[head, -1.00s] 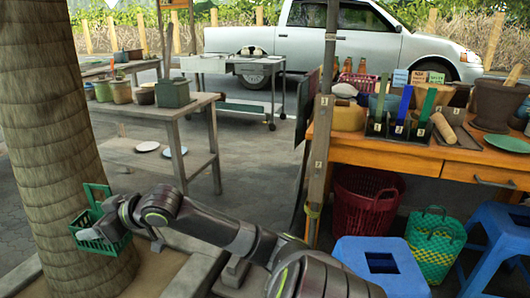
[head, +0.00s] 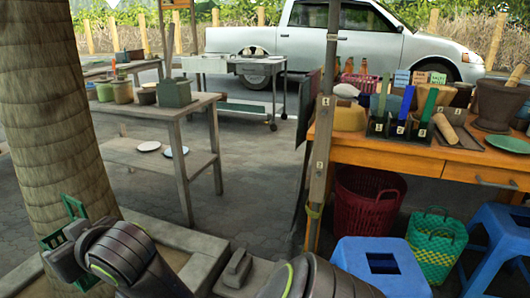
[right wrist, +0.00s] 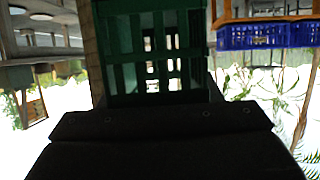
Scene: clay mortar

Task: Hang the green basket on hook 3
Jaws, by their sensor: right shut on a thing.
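The green basket (head: 72,207) is at the lower left in the head view, in front of the tree trunk and partly hidden by my arm. My right gripper (head: 66,255) is shut on it. In the right wrist view the slatted green basket (right wrist: 122,55) stands just beyond the dark gripper body (right wrist: 160,125); the fingertips are hard to make out there. A wooden post (head: 320,150) with small number tags stands by the orange table, well to the right of the basket. The tags are too small to read surely, and hook 3 cannot be picked out. My left gripper is not in view.
An orange table (head: 400,152) with pots and numbered holders stands right of the post. Below are a red basket (head: 365,205), a blue stool (head: 380,265) and a green woven bag (head: 437,240). A grey bench (head: 160,115) stands left. Paving between bench and post is clear.

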